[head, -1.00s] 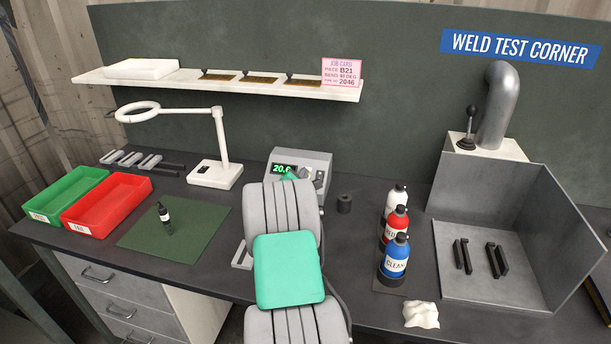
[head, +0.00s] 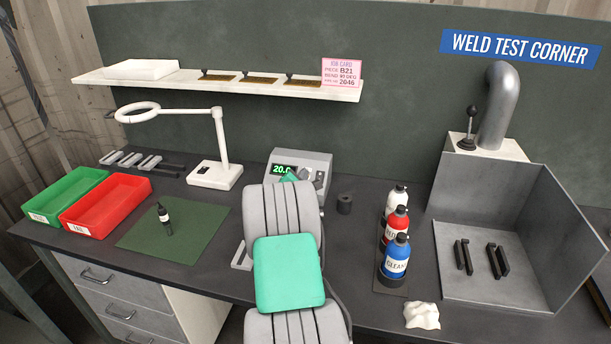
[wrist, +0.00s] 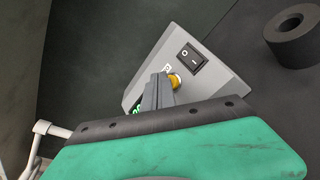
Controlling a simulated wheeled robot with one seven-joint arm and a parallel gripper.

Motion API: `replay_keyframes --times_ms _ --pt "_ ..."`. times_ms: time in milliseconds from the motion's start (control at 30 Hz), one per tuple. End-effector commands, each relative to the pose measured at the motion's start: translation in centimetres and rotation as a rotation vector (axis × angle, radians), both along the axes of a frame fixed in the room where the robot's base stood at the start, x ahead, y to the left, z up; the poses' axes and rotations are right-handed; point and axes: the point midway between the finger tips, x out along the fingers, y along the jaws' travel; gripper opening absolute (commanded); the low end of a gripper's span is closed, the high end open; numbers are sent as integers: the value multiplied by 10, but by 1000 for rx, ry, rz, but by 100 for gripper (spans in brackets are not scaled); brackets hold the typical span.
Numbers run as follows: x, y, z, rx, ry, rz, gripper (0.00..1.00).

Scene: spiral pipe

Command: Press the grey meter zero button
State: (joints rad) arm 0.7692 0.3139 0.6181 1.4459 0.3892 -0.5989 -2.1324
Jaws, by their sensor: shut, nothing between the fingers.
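The grey meter (head: 316,160) stands on the bench behind my arm, its lit green display (head: 283,169) partly covered and showing about 20. In the wrist view the meter (wrist: 205,50) is tilted, with a black rocker switch (wrist: 193,59) and a brass-coloured round part (wrist: 175,81) on its face. My gripper (wrist: 157,90) is shut and empty, its fingertips at the meter's face just left of the brass part. I cannot tell whether they touch. The zero button is not clearly visible; the fingers hide part of the face.
A dark ring (head: 344,204) stands right of the meter, also in the wrist view (wrist: 295,36). Bottles (head: 396,262) stand farther right. A magnifier lamp (head: 215,174) stands left. A shelf (head: 230,85) runs above. Bench between ring and bottles is clear.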

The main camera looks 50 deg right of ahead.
Motion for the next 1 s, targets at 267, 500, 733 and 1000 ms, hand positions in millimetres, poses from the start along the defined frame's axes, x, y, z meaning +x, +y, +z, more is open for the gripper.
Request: replay_keyframes --times_ms 267,500,733,1000 --pt "-1 3 8 -1 -1 0 0" --pt "-7 18 33 -1 -1 1 0" --pt "-13 31 50 -1 0 1 0" --pt "-14 32 49 -1 0 1 0"
